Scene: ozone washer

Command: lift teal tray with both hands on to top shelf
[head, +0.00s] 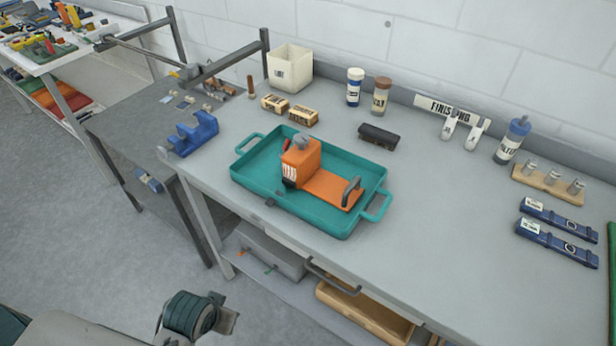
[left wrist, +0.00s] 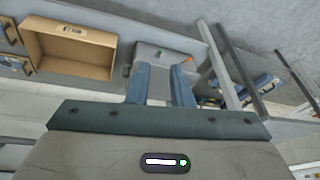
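The teal tray (head: 253,184) lies flat on the grey workbench, with one loop handle at its left end and one at its right end. An orange tool (head: 303,163) with a dark handle sits inside it. My left gripper (left wrist: 161,68) is open and empty in the left wrist view, its two blue-grey fingers apart and pointing toward the bench's lower shelf. My left arm (head: 195,314) shows at the bottom left of the head view, in front of and apart from the tray. My right gripper is not in view. I cannot tell which surface is the top shelf.
A blue vise (head: 194,134) stands left of the tray. Small boxes (head: 303,117), a black brush (head: 379,135) and bottles (head: 355,86) stand behind it. A dark metal frame (head: 228,65) rises at the back left. Below are a drawer handle (head: 332,277) and wooden box (head: 365,314).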

